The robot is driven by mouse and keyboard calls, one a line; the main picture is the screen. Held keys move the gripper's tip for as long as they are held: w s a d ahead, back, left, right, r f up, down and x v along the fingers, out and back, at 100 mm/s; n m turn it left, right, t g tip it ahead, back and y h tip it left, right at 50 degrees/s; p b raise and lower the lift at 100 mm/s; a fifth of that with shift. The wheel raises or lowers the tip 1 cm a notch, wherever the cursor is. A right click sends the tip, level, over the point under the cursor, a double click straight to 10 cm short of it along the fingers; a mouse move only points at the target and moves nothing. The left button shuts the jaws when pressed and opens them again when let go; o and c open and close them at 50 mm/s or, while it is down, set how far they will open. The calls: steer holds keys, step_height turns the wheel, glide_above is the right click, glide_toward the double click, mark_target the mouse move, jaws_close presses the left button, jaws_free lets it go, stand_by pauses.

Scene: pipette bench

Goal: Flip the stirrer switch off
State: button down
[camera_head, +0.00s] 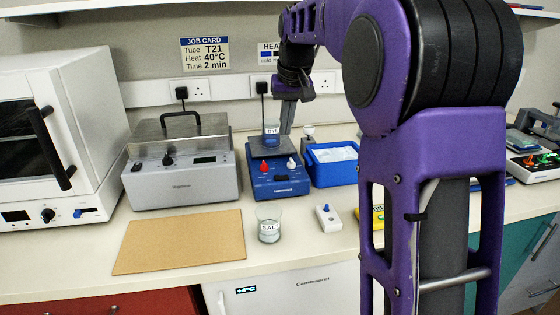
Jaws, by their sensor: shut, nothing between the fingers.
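The blue stirrer (278,184) stands on the bench with a dark top plate. Its front has a red knob (264,167) on the left and a pale knob (291,163) on the right. I cannot tell which part is the switch or how it is set. A labelled beaker (271,134) with blue contents stands on the plate. My gripper (285,131) points down, shut and empty, just right of the beaker in the picture and above the knobs. I cannot tell whether it touches the beaker.
A blue tray (318,176) stands right of the stirrer, and a grey water bath (181,180) left. In front are a SALT beaker (269,236), a small white box with a blue knob (327,222) and a brown board (178,242). My arm hides part of the right bench.

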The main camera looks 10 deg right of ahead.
mark_target(278, 176)
steer(key=b+x, duration=0.1)
steer(key=x, duration=0.7)
steer(key=s+b+x, duration=0.1)
steer(key=x, duration=0.4)
steer(key=shift+a+f+b, duration=0.1)
steer(key=shift+b, duration=0.2)
steer(key=shift+f, duration=0.45)
